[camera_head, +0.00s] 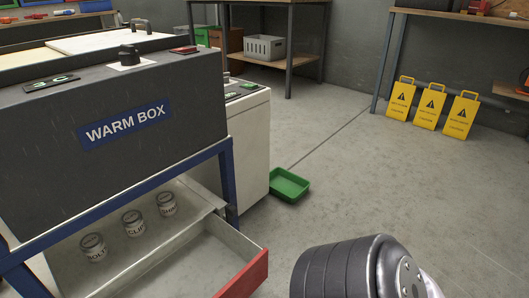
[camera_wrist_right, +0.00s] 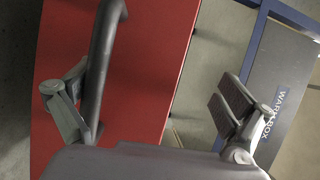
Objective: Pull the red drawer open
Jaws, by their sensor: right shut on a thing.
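The red drawer's red front (camera_head: 248,275) shows at the bottom of the head view. The drawer stands pulled out, and its pale inside (camera_head: 200,262) is visible. In the right wrist view its red front (camera_wrist_right: 150,70) fills the middle, with a dark bar handle (camera_wrist_right: 102,60) on it. My right gripper (camera_wrist_right: 150,108) is at this front, with the handle between its fingers and close against the left finger. The right finger looks well apart from the handle. The gripper itself is out of the head view. My left gripper is in neither view.
The dark warm box (camera_head: 110,110) sits on a blue frame (camera_head: 229,175) above the drawer. Several labelled cans (camera_head: 134,222) stand below it. A green tray (camera_head: 288,185) lies on the floor. Yellow signs (camera_head: 431,107) lean at the back wall. The floor at right is clear.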

